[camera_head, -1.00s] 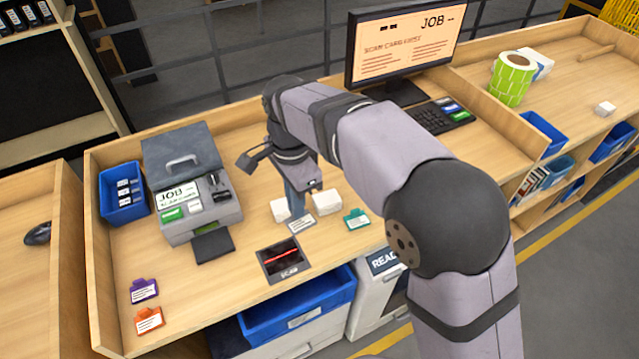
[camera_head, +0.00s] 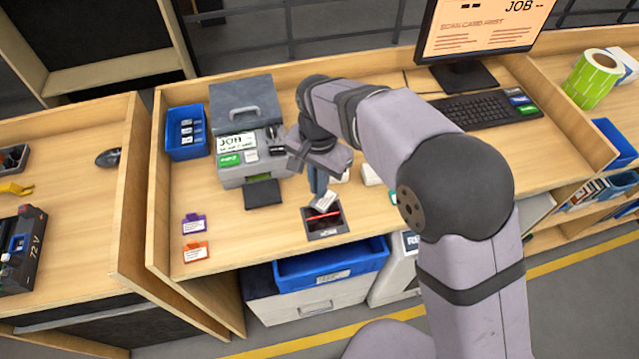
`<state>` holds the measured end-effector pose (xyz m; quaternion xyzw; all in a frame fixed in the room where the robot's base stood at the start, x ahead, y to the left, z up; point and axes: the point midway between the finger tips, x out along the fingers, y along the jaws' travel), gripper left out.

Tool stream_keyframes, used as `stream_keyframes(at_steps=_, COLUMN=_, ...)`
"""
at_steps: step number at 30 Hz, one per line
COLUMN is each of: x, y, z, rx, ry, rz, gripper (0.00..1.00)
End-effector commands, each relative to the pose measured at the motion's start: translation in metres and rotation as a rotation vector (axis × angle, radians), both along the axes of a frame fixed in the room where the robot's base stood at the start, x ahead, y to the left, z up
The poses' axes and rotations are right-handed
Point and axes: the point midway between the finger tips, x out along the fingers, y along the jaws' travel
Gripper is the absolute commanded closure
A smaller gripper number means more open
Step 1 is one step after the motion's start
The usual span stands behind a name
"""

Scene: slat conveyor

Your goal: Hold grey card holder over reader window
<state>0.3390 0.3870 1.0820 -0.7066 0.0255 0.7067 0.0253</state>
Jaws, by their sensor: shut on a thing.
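The grey card holder (camera_head: 325,201) is held tilted at the tip of my gripper (camera_head: 320,190), which points down and is shut on it. The holder is over the back part of the dark reader window (camera_head: 326,225), set in the bench top near its front edge. A red scan line (camera_head: 323,215) shows on the window just in front of the holder. I cannot tell whether the holder touches the window. My arm hides part of the bench behind and to the right.
A purple card holder (camera_head: 194,224) and an orange one (camera_head: 196,251) lie at the left front. A grey printer (camera_head: 247,135) and blue bin (camera_head: 187,133) stand behind. White blocks (camera_head: 371,174) and a partly hidden green holder (camera_head: 393,196) are right of the gripper. The monitor (camera_head: 478,30) stands at the back.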

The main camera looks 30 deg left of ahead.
Motion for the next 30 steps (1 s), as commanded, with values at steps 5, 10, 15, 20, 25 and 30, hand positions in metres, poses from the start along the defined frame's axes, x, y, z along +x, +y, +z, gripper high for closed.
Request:
stream_keyframes(at_steps=5, x=0.000, y=0.000, z=-0.005, rx=0.000, ry=0.000, rz=-0.002, gripper=1.00)
stream_keyframes(at_steps=10, x=0.000, y=0.000, z=-0.016, rx=-0.001, ry=0.000, rz=-0.002, gripper=1.00)
stream_keyframes(at_steps=15, x=0.000, y=0.000, z=-0.032, rx=-0.001, ry=0.001, rz=-0.003, gripper=1.00)
stream_keyframes(at_steps=20, x=0.000, y=0.000, z=-0.047, rx=-0.001, ry=0.000, rz=-0.003, gripper=1.00)
stream_keyframes(at_steps=25, x=0.000, y=0.000, z=-0.058, rx=0.000, ry=0.000, rz=-0.003, gripper=1.00)
stream_keyframes(at_steps=30, x=0.000, y=0.000, z=-0.064, rx=0.000, ry=0.000, rz=-0.003, gripper=1.00)
